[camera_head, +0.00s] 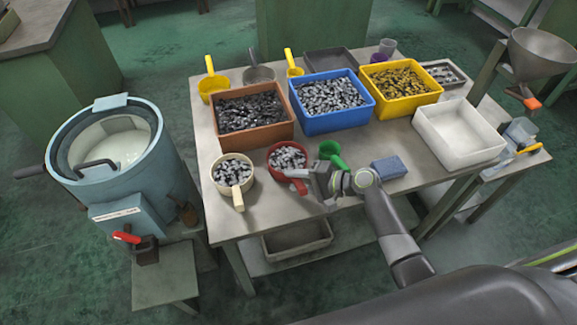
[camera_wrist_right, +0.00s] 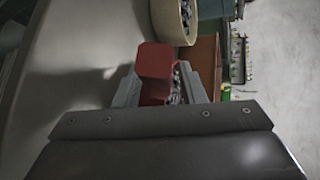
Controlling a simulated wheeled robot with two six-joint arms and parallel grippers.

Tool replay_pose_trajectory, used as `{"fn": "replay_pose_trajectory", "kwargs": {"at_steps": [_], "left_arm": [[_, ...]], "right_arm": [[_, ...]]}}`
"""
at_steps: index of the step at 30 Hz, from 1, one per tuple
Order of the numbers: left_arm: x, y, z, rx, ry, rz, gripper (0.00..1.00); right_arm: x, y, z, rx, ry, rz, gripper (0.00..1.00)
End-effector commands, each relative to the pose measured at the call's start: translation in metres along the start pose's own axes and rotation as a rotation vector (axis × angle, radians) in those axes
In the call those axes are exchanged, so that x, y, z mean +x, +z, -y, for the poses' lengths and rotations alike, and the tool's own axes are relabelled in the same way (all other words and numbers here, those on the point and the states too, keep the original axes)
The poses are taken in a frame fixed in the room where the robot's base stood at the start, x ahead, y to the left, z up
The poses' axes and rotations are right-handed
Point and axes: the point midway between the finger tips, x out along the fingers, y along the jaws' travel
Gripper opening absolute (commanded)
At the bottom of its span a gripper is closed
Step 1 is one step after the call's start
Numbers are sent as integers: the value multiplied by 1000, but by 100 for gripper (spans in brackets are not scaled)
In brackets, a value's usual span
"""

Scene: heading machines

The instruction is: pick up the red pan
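The red pan (camera_head: 287,157), filled with grey metal pieces, sits near the front edge of the table. My right gripper (camera_head: 305,174) is at its front right side, over the pan's handle. In the right wrist view, the red handle (camera_wrist_right: 155,68) stands between the two fingers of my right gripper (camera_wrist_right: 160,92). A gap with metal pieces in it shows between the handle and the right-hand finger, so the fingers look open around it. The far side of the handle is hidden. My left gripper is not in view.
A cream pan (camera_head: 233,170) with metal pieces stands left of the red pan. A green scoop (camera_head: 332,153) and a blue block (camera_head: 389,167) lie to the right. Brown (camera_head: 252,142), blue (camera_head: 334,124) and yellow (camera_head: 402,107) bins stand behind. A white bin (camera_head: 459,150) is farther right.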

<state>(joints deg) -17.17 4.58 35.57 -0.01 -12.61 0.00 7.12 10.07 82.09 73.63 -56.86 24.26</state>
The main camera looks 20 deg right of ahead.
Motion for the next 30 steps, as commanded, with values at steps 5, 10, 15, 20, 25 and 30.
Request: {"fn": "replay_pose_trajectory", "kwargs": {"at_steps": [5, 10, 15, 20, 25, 30], "left_arm": [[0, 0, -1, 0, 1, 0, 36], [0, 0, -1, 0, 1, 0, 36], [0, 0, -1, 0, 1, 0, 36], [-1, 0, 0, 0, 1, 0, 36], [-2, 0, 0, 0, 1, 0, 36], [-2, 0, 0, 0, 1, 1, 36]], "right_arm": [[0, 0, 0, 0, 0, 0, 13], [0, 0, 2, -2, -3, 0, 0], [0, 0, 2, -2, -3, 0, 0], [-4, 1, 11, -4, -4, 0, 0], [-15, 5, 36, -7, -5, 0, 0], [-26, 10, 64, -8, -5, -1, 0]]}}
